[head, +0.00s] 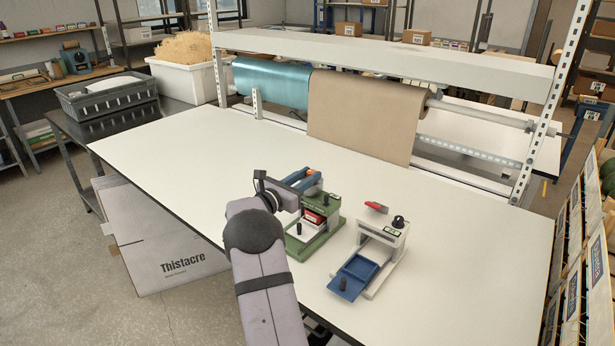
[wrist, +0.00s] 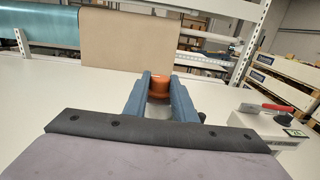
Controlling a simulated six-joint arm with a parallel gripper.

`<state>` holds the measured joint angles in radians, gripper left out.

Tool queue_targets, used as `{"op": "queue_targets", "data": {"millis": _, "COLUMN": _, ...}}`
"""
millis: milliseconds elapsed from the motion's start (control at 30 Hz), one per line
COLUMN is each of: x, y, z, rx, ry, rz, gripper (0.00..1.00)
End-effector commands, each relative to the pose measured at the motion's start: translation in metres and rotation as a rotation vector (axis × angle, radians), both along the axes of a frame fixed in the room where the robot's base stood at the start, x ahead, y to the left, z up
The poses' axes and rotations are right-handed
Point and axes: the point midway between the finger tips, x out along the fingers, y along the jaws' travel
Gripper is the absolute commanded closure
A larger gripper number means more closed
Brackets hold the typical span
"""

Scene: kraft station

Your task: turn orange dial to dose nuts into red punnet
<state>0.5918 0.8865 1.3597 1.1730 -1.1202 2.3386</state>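The orange dial (wrist: 160,83) shows between the fingertips of my gripper (wrist: 160,76) in the wrist view, with one blue finger on each side. The fingers are apart, and I cannot tell whether they press on the dial. In the head view, my gripper (head: 309,180) is at the top of the green dispenser (head: 327,237), and a bit of orange shows at its fingertips. The red punnet (head: 312,217) appears low in the green dispenser, partly hidden by my arm. Its contents cannot be made out.
A brown paper roll (head: 365,110) hangs at the back. The left of the white table (head: 190,160) is clear.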

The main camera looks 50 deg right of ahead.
Motion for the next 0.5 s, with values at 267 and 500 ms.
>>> {"op": "queue_targets", "data": {"millis": 267, "x": 0.0007, "y": -0.0003, "z": -0.0023, "rx": -0.005, "ry": -0.001, "rz": -0.015, "gripper": 0.98}}
{"op": "queue_targets", "data": {"millis": 500, "x": 0.0025, "y": -0.0015, "z": -0.0040, "rx": -0.015, "ry": -0.005, "rz": -0.094, "gripper": 0.98}}
